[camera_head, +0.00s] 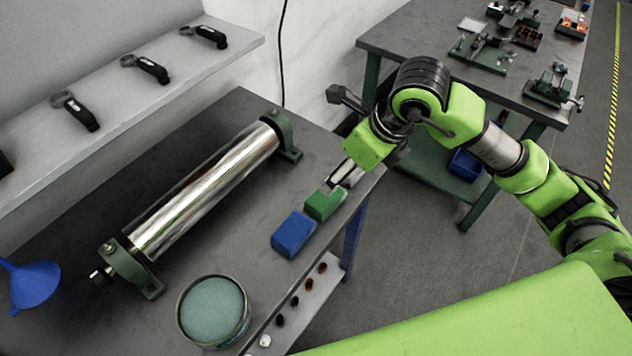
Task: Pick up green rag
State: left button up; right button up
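The green rag (322,206) looks like a small folded green block. It lies on the dark table near its right edge, just beyond a similar blue block (293,234). My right gripper (336,184) reaches down from the upper right, with its fingertips at the far end of the green rag. The fingers overlap the rag's far edge in the picture. I cannot tell whether they touch it or how wide they are open. My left gripper is not in view.
A shiny metal roller (205,190) on green stands fills the table's middle. A round dish (213,311) with a green-grey surface and a blue funnel (32,284) are nearer. A shelf (110,95) with black-handled tools runs at the left. Another workbench (410,35) stands at the upper right.

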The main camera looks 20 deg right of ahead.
jog(key=p, duration=0.1)
send_near(328, 198)
jog(key=shift+w+a+f, duration=0.55)
jog(key=shift+a+f, duration=0.05)
jog(key=shift+f, duration=0.25)
jog(key=shift+p+x, duration=0.7)
jog(key=shift+x, duration=0.85)
jog(key=x, duration=0.1)
jog(key=p+x, duration=0.1)
jog(key=x, duration=0.1)
jog(key=shift+d+f, duration=0.15)
jog(key=shift+f, duration=0.15)
jog(key=shift+w+f, duration=0.2)
jog(key=shift+f, duration=0.2)
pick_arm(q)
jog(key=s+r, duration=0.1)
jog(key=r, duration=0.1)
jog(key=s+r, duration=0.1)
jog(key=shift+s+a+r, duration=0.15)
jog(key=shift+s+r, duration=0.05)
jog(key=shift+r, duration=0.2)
pick_arm(e)
jog(key=c, duration=0.7)
